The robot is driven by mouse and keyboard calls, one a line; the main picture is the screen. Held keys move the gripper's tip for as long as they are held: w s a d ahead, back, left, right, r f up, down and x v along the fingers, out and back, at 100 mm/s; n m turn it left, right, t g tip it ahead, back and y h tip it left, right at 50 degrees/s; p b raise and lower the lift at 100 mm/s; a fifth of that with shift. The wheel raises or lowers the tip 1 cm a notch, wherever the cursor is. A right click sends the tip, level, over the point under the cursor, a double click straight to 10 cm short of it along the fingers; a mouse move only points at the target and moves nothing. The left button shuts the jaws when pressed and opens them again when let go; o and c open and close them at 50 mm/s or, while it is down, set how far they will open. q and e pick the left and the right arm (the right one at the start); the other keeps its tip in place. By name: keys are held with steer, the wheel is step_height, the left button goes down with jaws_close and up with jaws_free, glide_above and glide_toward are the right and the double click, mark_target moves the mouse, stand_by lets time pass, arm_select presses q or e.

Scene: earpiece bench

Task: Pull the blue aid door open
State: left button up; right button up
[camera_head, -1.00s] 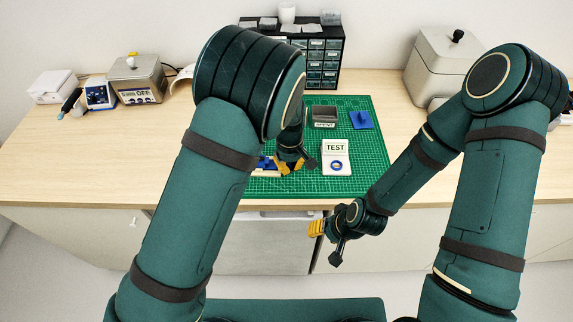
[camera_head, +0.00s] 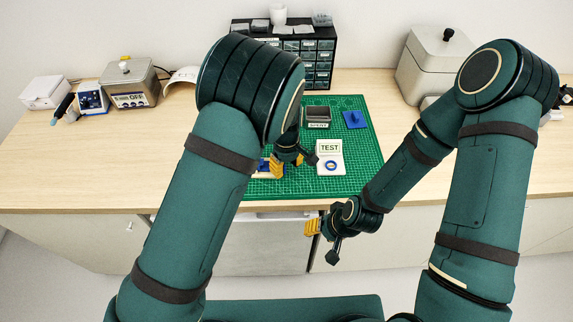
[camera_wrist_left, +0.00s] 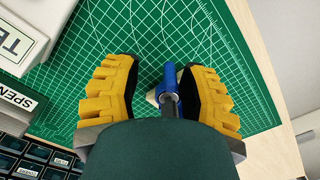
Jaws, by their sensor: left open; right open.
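My left gripper (camera_head: 286,164) is low over the front left of the green mat, pointing down with its yellow fingers apart. Beside it in the head view is a small blue piece (camera_head: 263,165) on a pale base, partly hidden by my left arm. In the left wrist view a blue piece (camera_wrist_left: 169,76), which I take as the aid, stands between the fingers of the open gripper (camera_wrist_left: 160,75), nearer the right finger. A dark part of the gripper covers some of it, and its door cannot be made out. My right gripper (camera_head: 318,228) is in front of the bench edge, open and empty.
On the green mat (camera_head: 350,182) are a white TEST pad (camera_head: 329,147) with a blue ring (camera_head: 331,165), a dark SPENT tray (camera_head: 317,116) and a blue block (camera_head: 354,120). A drawer cabinet (camera_head: 321,65) stands behind. Boxes line both sides.

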arm_select(q)
step_height(320, 180, up, 12)
stand_by(0.5)
steer(key=shift+f, duration=0.1)
